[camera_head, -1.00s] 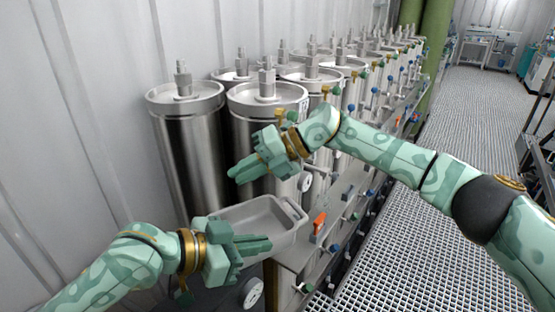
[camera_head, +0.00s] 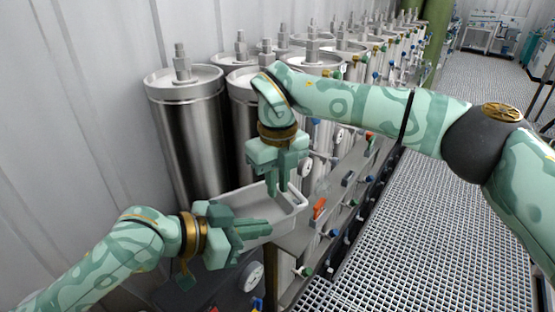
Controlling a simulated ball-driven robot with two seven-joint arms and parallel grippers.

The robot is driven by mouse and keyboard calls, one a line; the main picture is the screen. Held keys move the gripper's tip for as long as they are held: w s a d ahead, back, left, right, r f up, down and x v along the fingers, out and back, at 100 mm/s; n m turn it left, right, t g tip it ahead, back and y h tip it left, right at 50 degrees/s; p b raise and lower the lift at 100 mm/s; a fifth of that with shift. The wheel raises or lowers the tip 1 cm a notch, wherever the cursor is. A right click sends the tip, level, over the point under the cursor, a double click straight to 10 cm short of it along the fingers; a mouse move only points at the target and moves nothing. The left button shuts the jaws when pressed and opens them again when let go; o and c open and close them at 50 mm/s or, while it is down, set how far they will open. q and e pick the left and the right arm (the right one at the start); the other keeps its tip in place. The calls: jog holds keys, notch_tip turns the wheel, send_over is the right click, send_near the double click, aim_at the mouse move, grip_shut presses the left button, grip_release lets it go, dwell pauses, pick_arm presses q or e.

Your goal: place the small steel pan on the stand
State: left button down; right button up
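A shallow grey rectangular pan (camera_head: 291,213) with rounded corners sits in the lower middle, beside the steel vessels. My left gripper (camera_head: 262,230) reaches in from the left, its fingers across the near left side of the pan and hiding part of it. I cannot tell whether they touch it or how far apart they are. My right gripper (camera_head: 277,186) points down over the far part of the pan, its fingers slightly apart with nothing seen between them. I cannot make out a separate stand or what the pan rests on.
Tall steel vessels (camera_head: 190,140) stand in rows behind the pan, along the ribbed wall (camera_head: 90,90). A grey frame (camera_head: 330,220) with an orange handle (camera_head: 319,208), valves and gauges runs along their right. The grated floor (camera_head: 420,220) at the right is free.

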aim_at(278, 209)
pick_arm(q)
jog(key=shift+r, duration=0.25)
pick_arm(e)
jog(key=shift+f, duration=1.6)
grip_shut()
pick_arm(q)
jog(key=shift+w, duration=0.1)
pick_arm(e)
jog(key=shift+c, duration=1.5)
grip_release()
jog(key=shift+s, duration=0.1)
jog(key=o, duration=0.3)
jog(key=shift+d, duration=0.1)
